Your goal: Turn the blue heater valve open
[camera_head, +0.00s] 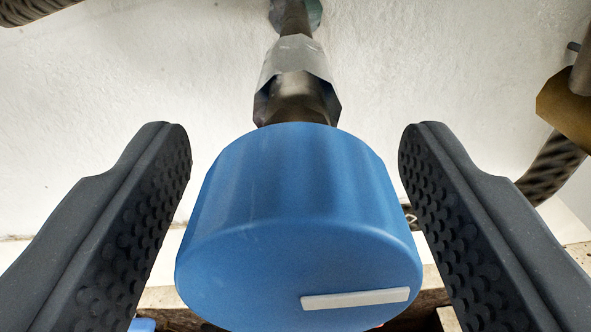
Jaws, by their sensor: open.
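The blue heater valve knob (297,200) fills the lower middle of the view. It is a ribbed round cap with a flat face towards me. A white mark (355,298) lies on the lower right of its face, nearly level and rising slightly to the right. Behind the knob, a metal stem and fitting (297,70) run back towards the white wall. My gripper (295,155) is open, with one dark, dimpled finger on each side of the knob. A gap shows between each fingertip and the knob, so I see no contact.
The white wall (130,75) stands behind. A braided hose (553,165) and a brass fitting (568,110) are at the right, beyond the right finger. Another braided hose (30,8) crosses the top left corner. A ledge and partly hidden objects show along the bottom.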

